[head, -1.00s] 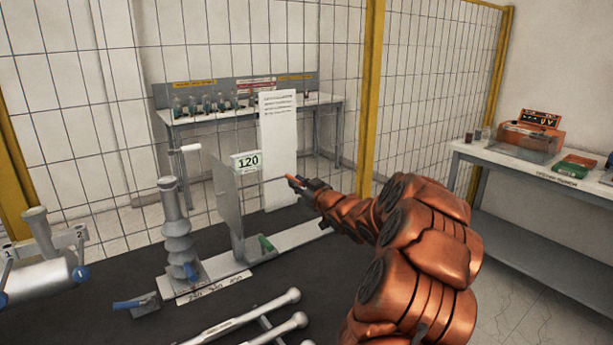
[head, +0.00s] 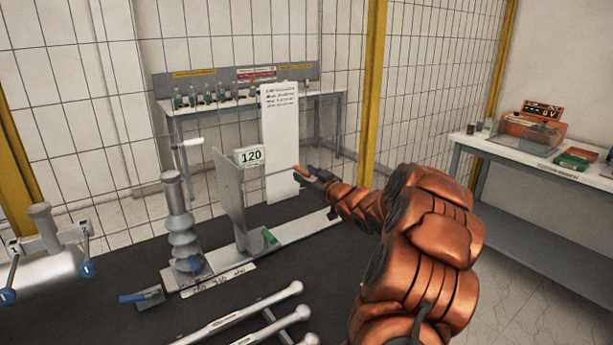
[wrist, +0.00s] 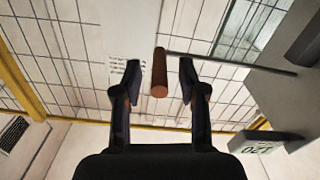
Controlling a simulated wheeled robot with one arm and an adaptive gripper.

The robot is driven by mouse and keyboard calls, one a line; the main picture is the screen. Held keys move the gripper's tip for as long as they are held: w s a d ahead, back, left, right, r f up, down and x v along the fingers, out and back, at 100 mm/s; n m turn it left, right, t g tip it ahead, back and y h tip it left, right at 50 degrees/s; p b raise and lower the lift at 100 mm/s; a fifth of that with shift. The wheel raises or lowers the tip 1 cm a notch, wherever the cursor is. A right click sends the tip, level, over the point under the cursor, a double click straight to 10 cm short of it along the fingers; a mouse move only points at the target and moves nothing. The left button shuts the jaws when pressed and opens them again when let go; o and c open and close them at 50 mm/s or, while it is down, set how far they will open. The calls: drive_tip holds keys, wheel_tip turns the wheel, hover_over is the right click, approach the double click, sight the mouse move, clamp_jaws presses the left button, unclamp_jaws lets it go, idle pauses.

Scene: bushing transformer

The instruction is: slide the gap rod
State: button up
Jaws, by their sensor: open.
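The gap rod (head: 276,175) is a thin grey bar running from the upright grey plate (head: 230,196), beside the "120" sign (head: 249,155), toward my gripper (head: 305,172). In the wrist view the bar (wrist: 235,63) ends at a copper-brown handle (wrist: 160,76). The handle lies between the two dark fingertips of my gripper (wrist: 160,78), with visible gaps on both sides. My gripper is open. The sign (wrist: 262,146) also shows at the lower right there. In the head view, the handle is partly hidden at the gripper.
A ribbed grey bushing (head: 181,225) stands on the rail base (head: 290,230) left of the plate. Long grey rods (head: 245,312) lie in front on the dark table. A grey tank (head: 50,258) is at left. A mesh fence (head: 260,40) stands behind.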

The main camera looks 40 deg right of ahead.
drive_tip(key=shift+s, duration=0.1)
drive_tip(key=s+a, duration=0.1)
drive_tip(key=s, duration=1)
drive_tip(key=shift+s, duration=0.4)
drive_tip(key=shift+a, duration=0.1)
drive_tip(key=s+a+f+m+g+h, duration=0.1)
drive_tip(key=a+f+g, duration=0.2)
drive_tip(key=a+g, duration=0.3)
drive_tip(key=s+a+f+m+g+h, duration=0.1)
drive_tip(key=a+f+g, duration=0.25)
drive_tip(key=a, duration=0.45)
drive_tip(key=s+a+f+g+y, duration=0.1)
drive_tip(key=s+a+g, duration=0.4)
drive_tip(key=s+a, duration=0.7)
drive_tip(key=s+a+f+g+y, duration=0.2)
drive_tip(key=s+a+g, duration=0.3)
drive_tip(key=s+a, duration=0.8)
drive_tip(key=s, duration=0.5)
drive_tip(key=shift+s+f+n+y, duration=0.2)
drive_tip(key=shift+s+n+y, duration=0.1)
drive_tip(key=shift+n+y, duration=0.1)
